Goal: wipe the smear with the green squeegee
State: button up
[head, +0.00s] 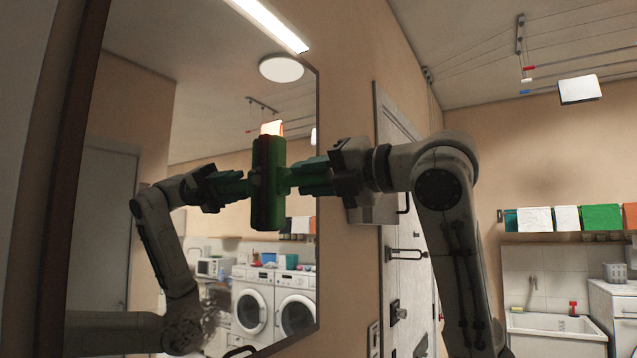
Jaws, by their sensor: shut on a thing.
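The green squeegee (268,185) is upright at the mirror (125,110), its long dark-edged head close to the glass. I cannot tell whether it touches. Its green handle (306,176) runs right into my gripper (332,172), which is shut on it. The mirror shows a reflection of my arm and the squeegee, meeting the real head from the left. I cannot make out the smear for certain. A pale orange-white patch (272,128) shows just above the squeegee head; whether it is on the glass or reflected is unclear.
The mirror's dark frame (75,165) runs down the left. A white door (405,290) with handles is right of the mirror, behind my arm. A sink (548,325), a shelf of folded towels (600,217) and a hanging drying rack (522,75) are farther right.

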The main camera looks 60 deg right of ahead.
jog(key=a, duration=0.4)
jog(key=shift+s+a+b, duration=0.1)
jog(key=shift+a+b, duration=0.1)
jog(key=shift+b, duration=0.15)
jog(key=s, duration=0.6)
jog(key=shift+d, duration=0.15)
dwell(0.4)
jog(key=shift+s, duration=0.1)
jog(key=s, duration=0.3)
dwell(0.5)
jog(key=shift+w, duration=0.1)
dwell(0.4)
